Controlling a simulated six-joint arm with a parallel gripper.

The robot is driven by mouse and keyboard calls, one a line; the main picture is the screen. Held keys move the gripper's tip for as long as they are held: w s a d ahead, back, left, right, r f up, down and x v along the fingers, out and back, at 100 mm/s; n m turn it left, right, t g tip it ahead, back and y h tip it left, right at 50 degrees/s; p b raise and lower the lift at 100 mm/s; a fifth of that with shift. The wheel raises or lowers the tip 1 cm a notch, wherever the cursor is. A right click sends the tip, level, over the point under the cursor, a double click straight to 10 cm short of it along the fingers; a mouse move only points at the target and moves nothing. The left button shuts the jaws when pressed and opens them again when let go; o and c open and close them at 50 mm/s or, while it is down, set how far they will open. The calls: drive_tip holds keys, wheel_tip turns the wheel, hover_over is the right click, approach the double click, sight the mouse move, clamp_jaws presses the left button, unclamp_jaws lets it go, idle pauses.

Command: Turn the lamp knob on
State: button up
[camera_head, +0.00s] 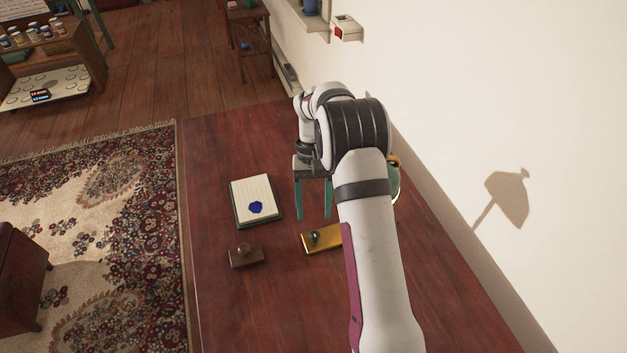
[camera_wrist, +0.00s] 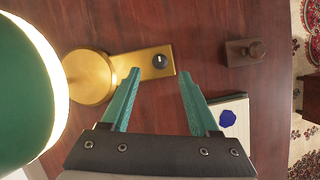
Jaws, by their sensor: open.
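The lamp has a brass base plate (camera_head: 318,240) with a small dark knob (camera_head: 314,236) on it, on the red-brown table. In the wrist view, the knob (camera_wrist: 159,61) sits near the right end of the brass plate (camera_wrist: 142,66), joined to a round brass base (camera_wrist: 90,77). The green lampshade (camera_wrist: 22,95) with a lit-looking pale rim fills the left side there. My gripper (camera_head: 313,216) is open and empty, with teal fingers pointing down. In the wrist view, my gripper (camera_wrist: 158,78) has its fingertips spread either side of the knob's line, apart from it. My arm hides most of the lamp in the head view.
A notepad (camera_head: 256,187) with a blue seal lies left of my gripper. A brown wooden stamp-like block (camera_head: 245,256) lies left of the brass plate. The wall (camera_head: 500,120) is close on the right. The table's front is clear.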

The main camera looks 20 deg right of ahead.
drive_tip(key=v, duration=1.1)
drive_tip(key=shift+r, duration=0.1)
drive_tip(key=s+a+r+t, duration=0.1)
drive_tip(key=s+a+r, duration=0.2)
drive_tip(key=s+r, duration=0.35)
drive_tip(key=s+a+r+t, duration=0.1)
drive_tip(key=s+a+r, duration=0.2)
drive_tip(key=s, duration=0.6)
drive_tip(key=s+a+f+m+t, duration=0.1)
drive_tip(key=s+f, duration=0.2)
drive_tip(key=s, duration=0.5)
drive_tip(key=s+a+f+m+t, duration=0.1)
drive_tip(key=s+a+f, duration=0.1)
drive_tip(key=s, duration=0.6)
drive_tip(key=shift+s+a+f+y, duration=0.25)
drive_tip(key=shift+a+f+y, duration=0.05)
drive_tip(key=shift+f, duration=0.2)
